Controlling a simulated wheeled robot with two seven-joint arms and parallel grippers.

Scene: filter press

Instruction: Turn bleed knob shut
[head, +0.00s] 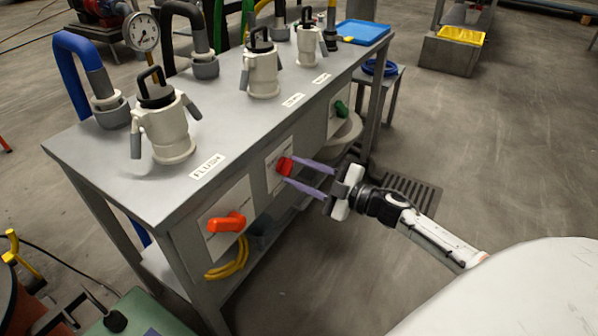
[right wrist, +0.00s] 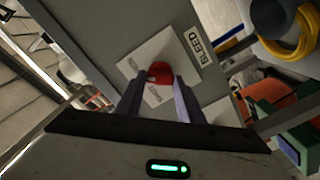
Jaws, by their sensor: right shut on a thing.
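The bleed knob (head: 285,166) is red and sits on a white plate on the front side of the grey bench. In the right wrist view the red knob (right wrist: 160,73) shows beside a label reading BLEED (right wrist: 199,46). My right gripper (head: 287,175) reaches in from the right with its two purple fingers, and their tips are at the knob. In the right wrist view the fingers (right wrist: 160,86) stand on either side of the knob, shut on it. The fingertips hide part of the knob. My left gripper is not in view.
An orange-red handle (head: 227,222) is on the bench front at the left, and a green knob (head: 341,108) is farther right. Pale capped fittings (head: 168,130) stand on the bench top (head: 215,125). A yellow hose coil (head: 228,262) lies on the lower shelf. Floor before the bench is clear.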

